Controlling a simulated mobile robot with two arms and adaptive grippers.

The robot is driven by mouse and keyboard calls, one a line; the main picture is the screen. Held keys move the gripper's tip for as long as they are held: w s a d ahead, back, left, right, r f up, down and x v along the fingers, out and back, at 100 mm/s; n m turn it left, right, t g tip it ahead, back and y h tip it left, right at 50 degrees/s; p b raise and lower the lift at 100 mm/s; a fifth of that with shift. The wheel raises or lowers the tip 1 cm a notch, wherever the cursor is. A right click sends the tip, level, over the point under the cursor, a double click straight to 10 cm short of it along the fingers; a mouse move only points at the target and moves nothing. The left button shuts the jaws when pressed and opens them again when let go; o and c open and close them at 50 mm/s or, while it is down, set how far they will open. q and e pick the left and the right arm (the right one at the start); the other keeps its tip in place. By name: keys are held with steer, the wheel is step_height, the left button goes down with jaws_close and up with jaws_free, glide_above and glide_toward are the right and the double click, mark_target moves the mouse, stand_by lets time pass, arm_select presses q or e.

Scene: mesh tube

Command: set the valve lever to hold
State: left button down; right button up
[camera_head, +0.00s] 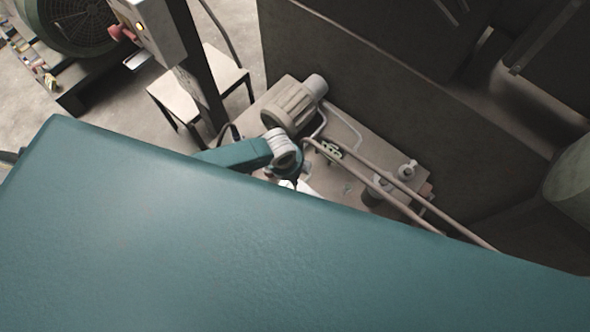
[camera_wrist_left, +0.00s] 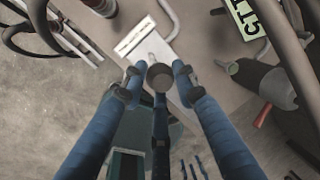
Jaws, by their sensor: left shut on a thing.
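In the left wrist view, my left gripper (camera_wrist_left: 158,71) has its blue fingers closed in on either side of a round dark knob (camera_wrist_left: 160,77), which appears to be the end of the valve lever. The rest of the lever is hard to make out below it. A pale plate (camera_wrist_left: 135,37) lies just beyond the fingertips; I cannot read a hold mark on it. In the head view, my left arm reaches toward the base plate with the pump, but its fingers and the lever are hidden behind a large teal surface. My right gripper is not in view.
In the head view, a ribbed motor (camera_head: 291,105) and pipes (camera_head: 385,178) stand on the base plate beside a dark wall (camera_head: 400,90). A small bench (camera_head: 215,75) stands behind. The wrist view shows a green-edged sign (camera_wrist_left: 247,17) and a dark bottle-like part (camera_wrist_left: 262,82) at right.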

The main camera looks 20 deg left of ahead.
arm_select(q)
steer(key=shift+s+f, duration=0.4)
steer(key=shift+s, duration=0.3)
steer(key=c, duration=1.4)
jaws_free()
steer(key=shift+c, duration=0.2)
steer(key=shift+o, duration=0.5)
steer(key=shift+w+r, duration=0.15)
steer(key=shift+w, duration=0.15)
steer(key=d+v, duration=0.1)
steer(key=v, duration=1.1)
steer(key=shift+a, duration=0.45)
steer(key=shift+w, duration=0.15)
